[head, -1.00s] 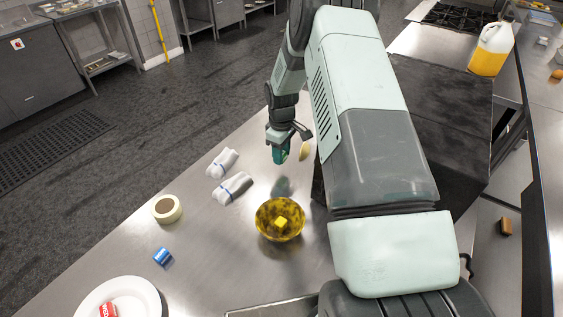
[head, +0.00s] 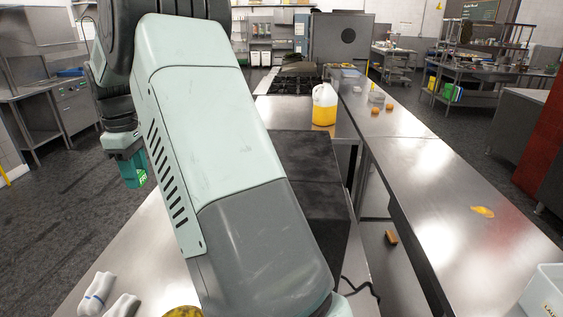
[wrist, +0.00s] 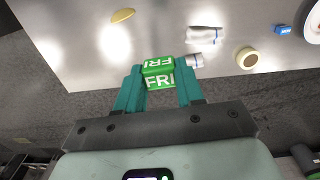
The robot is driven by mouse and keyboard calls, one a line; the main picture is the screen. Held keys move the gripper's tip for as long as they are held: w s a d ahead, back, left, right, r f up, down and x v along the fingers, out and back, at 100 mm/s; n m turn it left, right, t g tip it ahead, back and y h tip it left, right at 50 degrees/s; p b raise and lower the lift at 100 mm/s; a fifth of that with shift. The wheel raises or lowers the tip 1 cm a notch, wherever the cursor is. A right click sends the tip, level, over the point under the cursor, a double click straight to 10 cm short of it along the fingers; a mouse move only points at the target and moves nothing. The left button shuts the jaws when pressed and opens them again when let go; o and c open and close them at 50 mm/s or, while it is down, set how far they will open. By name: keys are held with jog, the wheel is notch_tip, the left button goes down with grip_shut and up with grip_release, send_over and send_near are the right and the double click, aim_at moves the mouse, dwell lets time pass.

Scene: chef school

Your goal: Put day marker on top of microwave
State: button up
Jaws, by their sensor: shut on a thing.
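The day marker (wrist: 158,82) is a small green block with white "FRI" lettering. My gripper (wrist: 159,74) is shut on it, with a teal finger on each side. In the head view the marker (head: 141,179) shows at the left, in the fingers of my gripper (head: 132,170), held up in the air. A large black box, which looks like the microwave (head: 305,155), stands on the steel counter right of my arm. Its flat dark top is bare where it shows. My arm hides its left part. Its front is not visible.
Rolled white towels (head: 97,293) and part of a yellow bowl (head: 183,312) are at the lower left. A jug of yellow liquid (head: 324,104) stands behind the black box. A tape roll (wrist: 247,58) and a yellowish oval item (wrist: 123,15) show in the wrist view.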

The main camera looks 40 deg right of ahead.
notch_tip(320, 180, up, 13)
send_over(282, 162)
jog(key=shift+m, duration=0.3)
notch_tip(282, 162, down, 16)
jog(key=shift+r, duration=0.25)
jog(key=shift+f, duration=0.15)
jog(key=o, duration=1)
